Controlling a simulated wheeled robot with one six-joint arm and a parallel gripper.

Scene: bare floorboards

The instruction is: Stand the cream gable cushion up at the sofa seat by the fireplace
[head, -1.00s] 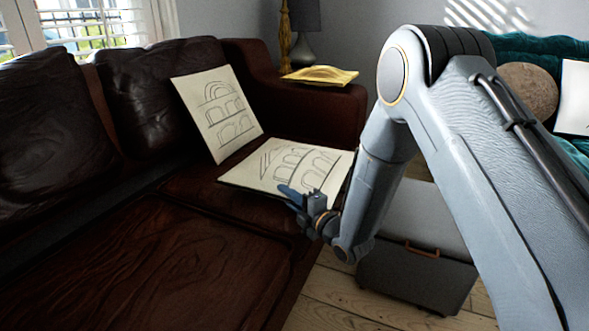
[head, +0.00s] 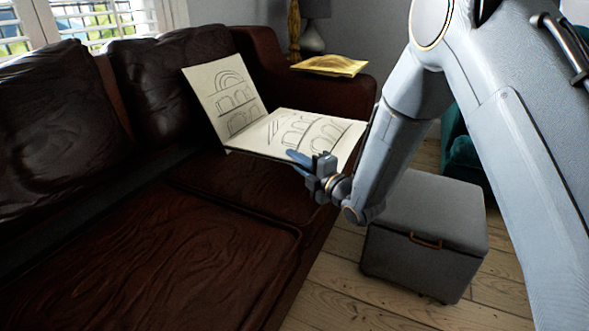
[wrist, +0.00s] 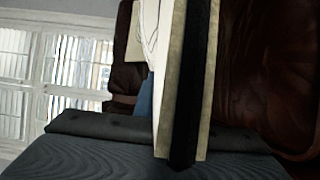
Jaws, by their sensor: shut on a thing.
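A cream cushion with line-drawn arches and a slanted gable-like shape (head: 305,135) lies nearly flat over the sofa seat by the armrest, slightly tilted. My gripper (head: 304,161) is shut on its near edge. In the wrist view the cushion shows edge-on as a pale and black band (wrist: 202,85), with a blue fingertip beside it. A second cream cushion with drawn arches (head: 228,97) leans upright against the sofa back, its lower edge partly hidden behind the held one. Whether the two touch, I cannot tell. The brown leather sofa seat (head: 170,235) is below.
The sofa armrest (head: 335,90) bears a yellow cushion-like piece (head: 330,65). A lamp (head: 311,36) stands behind it. A grey ottoman (head: 425,235) stands on the floorboards right of the sofa. The near seat is clear. I see no fireplace.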

